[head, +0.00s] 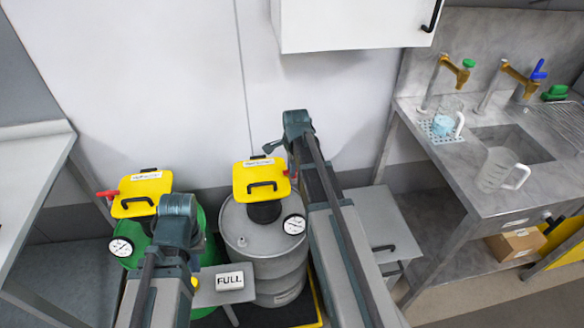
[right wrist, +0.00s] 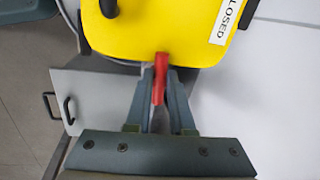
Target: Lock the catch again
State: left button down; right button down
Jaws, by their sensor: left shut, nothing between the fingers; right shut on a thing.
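Two yellow agitator heads with black handles sit on drums in the head view. The right head (head: 262,180) is on the grey drum (head: 262,245); the left head (head: 142,193) is on the green drum (head: 200,258). My right gripper (head: 272,148) reaches the right head from its right side. In the right wrist view its fingers (right wrist: 158,92) are shut on a red catch lever (right wrist: 160,78) at the yellow head's edge. A label there (right wrist: 228,18) ends in "LOSED". The left head's red catch (head: 107,193) sticks out left. My left gripper (head: 178,210) is shut and empty before the green drum; its fingertips are largely hidden.
Round gauges (head: 294,224) and (head: 121,247) face me on the drums. A "FULL" sign (head: 229,280) stands between them. A grey cabinet (head: 375,220) is right of my right arm. A sink counter (head: 490,150) with taps and jugs is further right; a wall cabinet (head: 355,22) hangs above.

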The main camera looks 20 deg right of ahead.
jog(key=shift+m, duration=0.6)
jog(key=c, duration=0.8)
grip_release()
jog(key=shift+r, duration=0.1)
jog(key=r+p, duration=0.4)
jog(key=s+r+p, duration=0.1)
jog(key=r+p, duration=0.4)
jog(key=s+r+p, duration=0.1)
jog(key=r+p, duration=0.3)
jog(key=shift+s+a+r, duration=0.15)
jog(key=shift+s+a, duration=0.1)
jog(key=shift+a, duration=0.15)
